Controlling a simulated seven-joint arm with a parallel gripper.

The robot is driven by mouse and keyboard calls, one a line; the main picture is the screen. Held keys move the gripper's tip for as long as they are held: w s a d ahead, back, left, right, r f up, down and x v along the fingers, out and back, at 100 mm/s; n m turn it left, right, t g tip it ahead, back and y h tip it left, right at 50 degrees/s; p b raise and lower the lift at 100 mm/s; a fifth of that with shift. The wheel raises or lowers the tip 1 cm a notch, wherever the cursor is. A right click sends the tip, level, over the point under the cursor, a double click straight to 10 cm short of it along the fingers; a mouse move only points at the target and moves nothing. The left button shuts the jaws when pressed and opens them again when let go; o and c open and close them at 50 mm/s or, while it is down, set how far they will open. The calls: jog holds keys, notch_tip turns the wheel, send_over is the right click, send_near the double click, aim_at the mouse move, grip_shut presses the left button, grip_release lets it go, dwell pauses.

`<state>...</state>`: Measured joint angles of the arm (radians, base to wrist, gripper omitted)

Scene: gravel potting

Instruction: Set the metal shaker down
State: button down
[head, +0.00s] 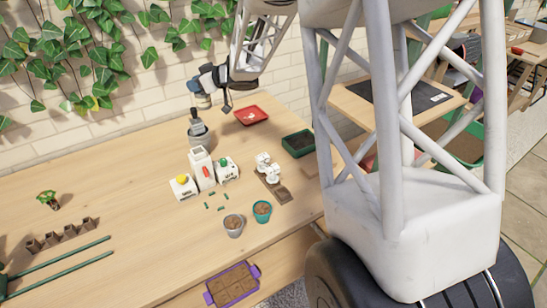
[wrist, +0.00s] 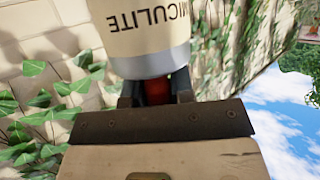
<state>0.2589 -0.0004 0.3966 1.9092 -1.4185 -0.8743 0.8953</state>
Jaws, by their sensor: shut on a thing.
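The metal shaker (wrist: 150,62) fills the top middle of the wrist view. It has a cream label with the letters "MICULITE" upside down and a smooth grey metal band at its lower end. My gripper (wrist: 157,92) is shut on it, with dark fingers either side of a dark red part. In the head view my gripper (head: 202,97) is above the back of the table, near the brick wall. The shaker is too small there to tell apart from the gripper.
The table's left middle is largely clear. Ivy (head: 75,45) hangs on the wall.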

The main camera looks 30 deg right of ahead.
jog(key=s+d+f+n+y, duration=0.1)
jog(key=s+d, duration=0.5)
jog(key=d, duration=0.4)
jog(key=s+d, duration=0.6)
jog(key=d, duration=0.4)
notch_tip(320, 180, down, 12)
jog(key=shift+w+a+r+g, duration=0.15)
jog(key=shift+w+r+g, duration=0.1)
jog(key=shift+g, duration=0.15)
notch_tip(320, 180, down, 6)
jog(key=shift+f, duration=0.2)
jog(key=shift+f, duration=1.8)
jog(key=shift+f, duration=0.1)
